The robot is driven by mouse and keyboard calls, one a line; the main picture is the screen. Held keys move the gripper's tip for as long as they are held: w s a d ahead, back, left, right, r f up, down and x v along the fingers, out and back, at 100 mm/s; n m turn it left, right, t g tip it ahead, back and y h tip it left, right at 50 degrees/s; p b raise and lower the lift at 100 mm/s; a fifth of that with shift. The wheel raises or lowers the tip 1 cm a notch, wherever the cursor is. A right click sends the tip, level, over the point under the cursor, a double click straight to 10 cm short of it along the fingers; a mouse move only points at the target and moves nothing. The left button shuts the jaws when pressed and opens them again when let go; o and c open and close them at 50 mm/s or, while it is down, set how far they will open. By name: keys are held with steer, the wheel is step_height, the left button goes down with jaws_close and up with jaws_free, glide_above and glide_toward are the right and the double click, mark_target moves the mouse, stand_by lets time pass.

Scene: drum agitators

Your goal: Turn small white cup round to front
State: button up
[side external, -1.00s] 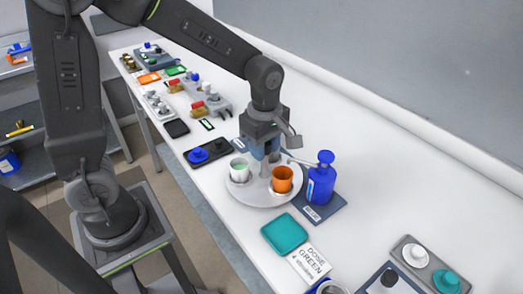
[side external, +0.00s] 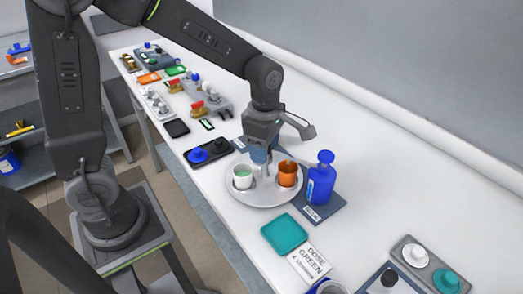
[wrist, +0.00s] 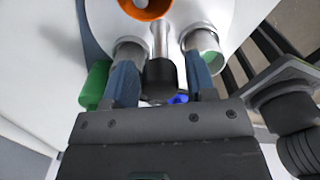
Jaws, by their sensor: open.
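A round light-grey turntable (side external: 262,200) carries cups. A small whitish cup (side external: 242,183) with a pale green inside stands at its left in the side view. An orange cup (side external: 287,174) stands at its right, and it also shows at the top of the wrist view (wrist: 146,9). My gripper (side external: 261,158) points down over the middle of the turntable. In the wrist view its blue fingers (wrist: 162,78) are apart, with a dark knob (wrist: 160,80) on a metal rod between them. A metal cup with a green inside (wrist: 204,52) shows near the right finger. Finger contact is unclear.
A blue pump bottle (side external: 321,180) stands close on the right on a blue-grey mat. A teal tray (side external: 284,234) and a "DOSE GREEN" card (side external: 311,263) lie in front. A dark tray (side external: 208,152) with a blue knob is at the left.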

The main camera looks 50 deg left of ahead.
steer(key=shift+r, duration=0.1)
steer(key=shift+r, duration=2.9)
steer(key=shift+s+r, duration=0.1)
steer(key=shift+r, duration=0.05)
steer(key=s+a+r+m+t, duration=0.1)
steer(key=s+r+m+t, duration=0.1)
steer(key=s+m, duration=0.4)
steer(key=s+a+r+m+t, duration=0.1)
steer(key=s+r+m+t, duration=0.2)
steer(key=m, duration=1.4)
steer(key=s, duration=0.4)
steer(key=shift+s+m+t, duration=0.25)
steer(key=shift+m+t, duration=0.05)
